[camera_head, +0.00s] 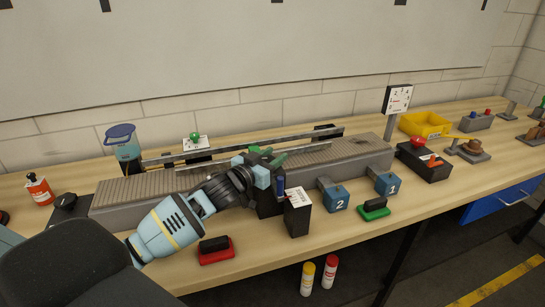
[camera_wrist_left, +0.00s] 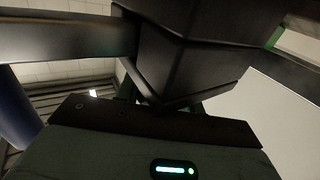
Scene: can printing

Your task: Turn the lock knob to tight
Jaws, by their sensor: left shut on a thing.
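My left gripper (camera_head: 266,168) is over the front edge of the grey conveyor, near its middle in the head view. It is shut on a green part (camera_head: 279,160), which looks like the lock knob; the gripper hides much of it. In the left wrist view, the dark fingers (camera_wrist_left: 165,95) are close together and a little dark green shows behind them. The knob's angle and any tight marking cannot be made out. A similar green knob (camera_head: 195,135) stands on a white marked plate behind the conveyor, clear of the gripper. My right gripper is not in view.
The conveyor (camera_head: 140,188) runs along the bench with a metal rail (camera_head: 240,148) behind. A black box with a white label (camera_head: 298,198) stands right of my gripper. A yellow bin (camera_head: 424,124) is farther right.

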